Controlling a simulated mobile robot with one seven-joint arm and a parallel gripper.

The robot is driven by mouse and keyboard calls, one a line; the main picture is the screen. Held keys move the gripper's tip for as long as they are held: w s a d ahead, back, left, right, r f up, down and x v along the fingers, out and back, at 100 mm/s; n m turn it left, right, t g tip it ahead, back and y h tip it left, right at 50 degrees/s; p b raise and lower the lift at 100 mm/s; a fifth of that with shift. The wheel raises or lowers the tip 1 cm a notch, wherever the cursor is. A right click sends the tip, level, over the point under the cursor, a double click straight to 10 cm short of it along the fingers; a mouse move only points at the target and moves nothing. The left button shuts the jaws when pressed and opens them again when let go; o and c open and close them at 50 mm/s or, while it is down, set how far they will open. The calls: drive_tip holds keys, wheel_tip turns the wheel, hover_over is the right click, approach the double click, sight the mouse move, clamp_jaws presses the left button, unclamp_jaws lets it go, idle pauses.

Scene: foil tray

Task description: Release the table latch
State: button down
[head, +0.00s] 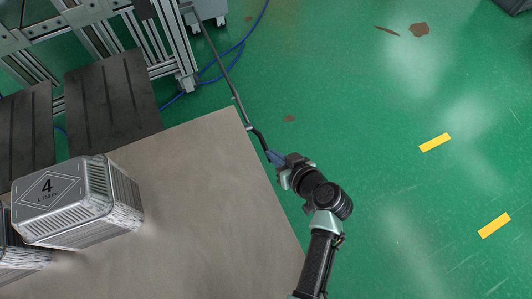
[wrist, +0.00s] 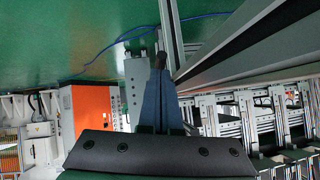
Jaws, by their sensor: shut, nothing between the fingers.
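The table (head: 200,210) has a flat grey-brown top. A thin dark lever (head: 235,92), which looks like the table latch, runs past the far right corner and bends down to a dark handle end (head: 260,138). My gripper (head: 272,155) is at the right edge of the table, with its blue-grey fingers right by that handle end. In the wrist view my gripper (wrist: 160,88) has its fingers together and empty, pointing at a small dark tip (wrist: 160,60), probably the handle end. I cannot tell whether they touch.
A stack of foil trays (head: 85,205) with a label marked 4 stands on the table's left side. A metal frame (head: 185,60) with dark ribbed panels (head: 112,95) is behind. Blue cable (head: 240,45) lies on the green floor (head: 380,160), which is open to the right.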

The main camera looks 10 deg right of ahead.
wheel_tip(320, 180, down, 2)
drive_tip(key=shift+f+b, duration=0.2)
drive_tip(key=shift+b, duration=0.65)
drive_tip(key=f+b, duration=0.1)
drive_tip(key=w+f+b, duration=0.1)
drive_tip(key=f+b, duration=0.2)
drive_tip(key=shift+w+a+f+b, duration=0.25)
drive_tip(key=shift+b, duration=0.05)
drive_tip(key=shift+a+f, duration=0.1)
drive_tip(key=shift+a, duration=0.05)
drive_tip(key=p+v, duration=0.4)
drive_tip(key=v, duration=0.9)
drive_tip(key=shift+d+p, duration=0.25)
drive_tip(key=shift+p, duration=0.1)
drive_tip(key=shift+w+r, duration=0.1)
drive_tip(key=shift+r, duration=0.15)
